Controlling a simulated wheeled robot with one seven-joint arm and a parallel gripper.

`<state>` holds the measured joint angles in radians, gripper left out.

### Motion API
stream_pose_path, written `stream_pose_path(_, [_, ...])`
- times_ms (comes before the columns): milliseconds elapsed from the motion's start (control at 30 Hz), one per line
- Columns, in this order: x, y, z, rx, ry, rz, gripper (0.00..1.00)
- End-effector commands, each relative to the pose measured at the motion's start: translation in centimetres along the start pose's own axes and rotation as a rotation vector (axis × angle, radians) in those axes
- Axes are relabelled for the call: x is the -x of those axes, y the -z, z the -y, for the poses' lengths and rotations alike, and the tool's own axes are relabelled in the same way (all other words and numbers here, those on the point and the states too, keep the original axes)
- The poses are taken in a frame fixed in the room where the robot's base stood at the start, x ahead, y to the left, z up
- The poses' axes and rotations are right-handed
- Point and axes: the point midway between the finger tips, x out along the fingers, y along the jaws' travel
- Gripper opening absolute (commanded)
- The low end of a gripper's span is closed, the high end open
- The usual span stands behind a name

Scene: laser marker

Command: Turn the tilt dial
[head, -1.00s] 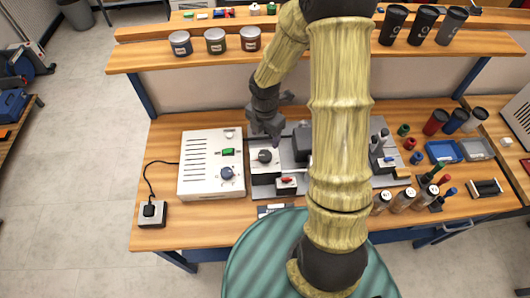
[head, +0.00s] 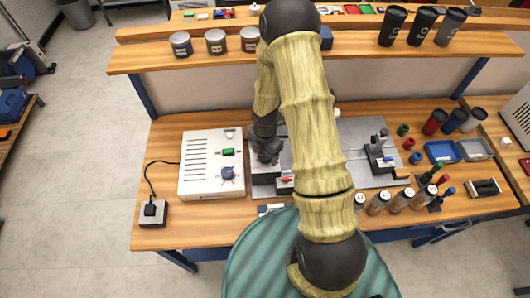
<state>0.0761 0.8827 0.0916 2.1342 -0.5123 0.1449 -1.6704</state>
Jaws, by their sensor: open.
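The black dial on the small white-and-grey box (head: 264,187) beside the white control unit is hidden now behind my gripper (head: 267,161). I take this as the tilt dial, though no label can be read. My gripper is open and points down over the spot where the dial sits. I cannot tell whether its fingers are around the dial or touch it. A blue knob (head: 227,173) also shows on the white control unit (head: 200,178), to the left of my gripper.
A red switch (head: 285,179) sits just right and in front of my gripper. A green switch (head: 228,152) is on the control unit. A grey plate (head: 358,135) with a small fixture (head: 380,150) lies to the right. Several bottles stand at the front right. A shelf (head: 350,40) crosses the back.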

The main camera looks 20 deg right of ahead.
Motion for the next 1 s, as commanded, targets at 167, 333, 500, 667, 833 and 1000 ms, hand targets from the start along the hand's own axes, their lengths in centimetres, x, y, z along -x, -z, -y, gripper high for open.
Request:
stream_pose_path(167, [0.02, 0.00, 0.00, 0.000, 0.000, 0.000, 0.35])
stream_pose_path(333, [0.03, 0.00, 0.00, -0.001, 0.000, 0.000, 0.20])
stream_pose_path(500, [0.03, 0.00, 0.00, -0.013, 0.000, 0.000, 0.20])
stream_pose_path(667, [0.01, -0.01, -0.01, -0.051, 0.000, 0.000, 0.20])
stream_pose_path(833, [-0.01, -0.02, -0.04, -0.132, -0.001, 0.000, 0.20])
stream_pose_path(1000, [-0.02, -0.04, -0.05, -0.253, -0.001, 0.001, 0.20])
